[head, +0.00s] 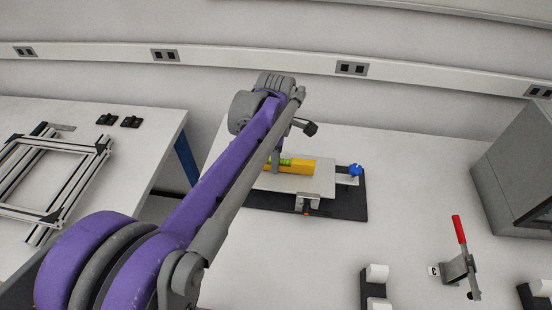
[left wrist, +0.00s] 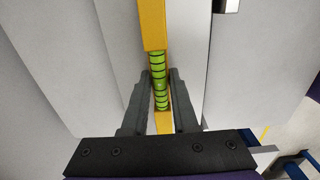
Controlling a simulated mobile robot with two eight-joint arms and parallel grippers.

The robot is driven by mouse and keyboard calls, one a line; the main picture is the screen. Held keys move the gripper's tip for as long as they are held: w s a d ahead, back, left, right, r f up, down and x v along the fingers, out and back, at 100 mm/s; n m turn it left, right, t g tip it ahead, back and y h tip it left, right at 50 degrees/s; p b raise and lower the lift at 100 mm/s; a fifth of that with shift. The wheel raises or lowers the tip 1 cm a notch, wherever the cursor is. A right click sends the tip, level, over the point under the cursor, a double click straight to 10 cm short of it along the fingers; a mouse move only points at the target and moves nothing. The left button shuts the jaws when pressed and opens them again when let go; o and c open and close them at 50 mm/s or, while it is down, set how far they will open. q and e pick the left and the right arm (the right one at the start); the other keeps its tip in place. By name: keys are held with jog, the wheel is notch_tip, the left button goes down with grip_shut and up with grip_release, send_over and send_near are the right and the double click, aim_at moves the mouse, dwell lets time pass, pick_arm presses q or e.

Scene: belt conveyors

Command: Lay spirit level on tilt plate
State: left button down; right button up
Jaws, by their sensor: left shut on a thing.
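The spirit level (head: 303,167) is a yellow bar with a green vial. In the left wrist view the level (left wrist: 152,25) runs lengthwise between the fingers of my left gripper (left wrist: 160,80), which is shut on it at the vial. In the head view my left gripper (head: 276,160) is partly hidden behind its own arm. The tilt plate (head: 322,183) is a pale flat plate on a dark base, with a blue knob at its right. The level is over the plate; I cannot tell whether it touches. The plate's left part is hidden by my arm. My right gripper is not in view.
The blue knob (head: 355,170) stands at the plate's right edge, and a metal bracket (head: 307,203) at its front. A red-handled clamp (head: 460,260) and white-topped blocks (head: 376,273) stand front right. A grey cabinet (head: 515,170) is at far right. An aluminium frame (head: 50,180) lies on the left table.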

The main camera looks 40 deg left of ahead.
pick_arm(q)
jog(key=shift+f, duration=0.25)
dwell(0.3)
jog(key=c, duration=0.6)
grip_release()
jog(key=shift+r, duration=0.1)
notch_tip(320, 180, up, 11)
jog(key=shift+f, duration=0.15)
jog(key=shift+f, duration=0.1)
